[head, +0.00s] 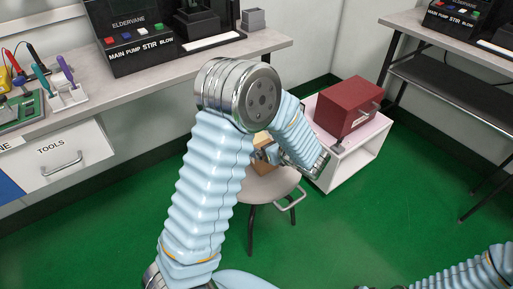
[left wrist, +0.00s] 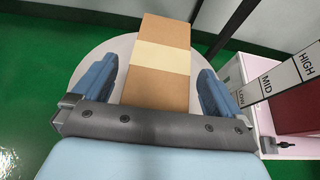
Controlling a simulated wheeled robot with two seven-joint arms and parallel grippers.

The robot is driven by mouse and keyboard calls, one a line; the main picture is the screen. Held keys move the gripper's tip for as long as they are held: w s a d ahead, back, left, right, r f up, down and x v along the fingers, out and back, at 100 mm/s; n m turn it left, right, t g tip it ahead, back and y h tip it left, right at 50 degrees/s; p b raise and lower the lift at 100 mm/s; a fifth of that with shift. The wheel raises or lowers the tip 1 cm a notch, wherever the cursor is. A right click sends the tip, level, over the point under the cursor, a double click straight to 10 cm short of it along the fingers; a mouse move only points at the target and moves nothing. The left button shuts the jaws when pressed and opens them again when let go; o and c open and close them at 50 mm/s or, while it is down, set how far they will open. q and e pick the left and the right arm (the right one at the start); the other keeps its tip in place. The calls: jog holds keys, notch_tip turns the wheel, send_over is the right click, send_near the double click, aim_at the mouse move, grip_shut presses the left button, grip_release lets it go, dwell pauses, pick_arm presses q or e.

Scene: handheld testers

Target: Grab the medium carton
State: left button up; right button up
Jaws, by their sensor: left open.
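A brown carton (left wrist: 160,85) with a pale tape band lies on the round grey seat of a stool (left wrist: 116,50). In the head view the carton (head: 263,139) is mostly hidden behind my left arm, and the stool (head: 268,187) shows below it. My left gripper (left wrist: 155,88) is open, with one finger on each side of the carton in the left wrist view. Gaps show between both fingers and the carton. In the head view this gripper (head: 264,154) is partly covered by my arm. Only a sliver of my right gripper shows at the bottom edge.
A workbench (head: 150,75) with a tester runs along the left; another bench is at upper right. Green floor is clear in front.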

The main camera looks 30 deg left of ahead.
aim_at(259, 141)
pick_arm(q)
jog(key=x, duration=0.3)
jog(key=shift+w+a, duration=0.2)
jog(key=shift+a, duration=0.05)
jog(key=shift+c, duration=0.3)
jog(key=c, duration=1)
